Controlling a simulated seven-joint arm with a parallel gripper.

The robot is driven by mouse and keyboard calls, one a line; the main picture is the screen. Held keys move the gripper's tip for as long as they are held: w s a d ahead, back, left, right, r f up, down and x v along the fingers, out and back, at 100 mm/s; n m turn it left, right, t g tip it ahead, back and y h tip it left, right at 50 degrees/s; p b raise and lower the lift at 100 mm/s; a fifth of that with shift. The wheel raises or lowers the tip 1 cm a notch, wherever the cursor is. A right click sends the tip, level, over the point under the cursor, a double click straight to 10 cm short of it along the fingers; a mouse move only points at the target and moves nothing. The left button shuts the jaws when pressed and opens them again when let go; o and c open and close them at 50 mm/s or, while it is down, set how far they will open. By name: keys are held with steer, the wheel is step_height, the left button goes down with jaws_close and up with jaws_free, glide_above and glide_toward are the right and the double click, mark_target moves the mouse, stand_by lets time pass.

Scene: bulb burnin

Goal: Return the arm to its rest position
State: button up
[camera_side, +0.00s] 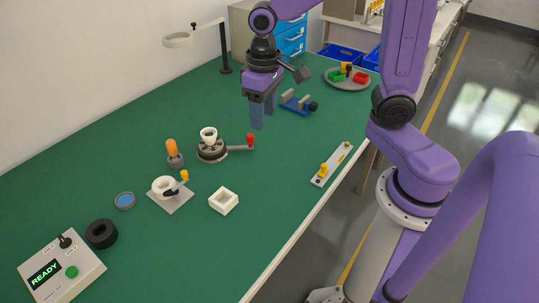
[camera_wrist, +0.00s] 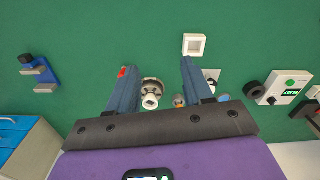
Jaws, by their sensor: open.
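My gripper (camera_side: 263,117) hangs fingers-down above the green table, behind and to the right of a round dark fixture (camera_side: 211,153) with a white cup-like socket (camera_side: 209,135) on top and a red-knobbed lever (camera_side: 249,140). In the wrist view its two blue-grey fingers (camera_wrist: 157,66) are spread wide with nothing held between them. The fixture with its white socket (camera_wrist: 151,100) shows below, beside the left finger in that view. The gripper is clear of the table and touches nothing that I can see.
An orange-topped piece (camera_side: 173,150), a white clamp socket (camera_side: 164,187), a white square tray (camera_side: 223,201), a black ring (camera_side: 102,233) and a READY box (camera_side: 62,268) stand on the left and front. A blue vise (camera_side: 298,103) and lamp stand (camera_side: 224,55) are behind.

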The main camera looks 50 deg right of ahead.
steer(key=s+d+n, duration=0.1)
steer(key=s+n, duration=0.9)
steer(key=s, duration=0.8)
steer(key=shift+s+f, duration=0.2)
steer(key=shift+s, duration=0.1)
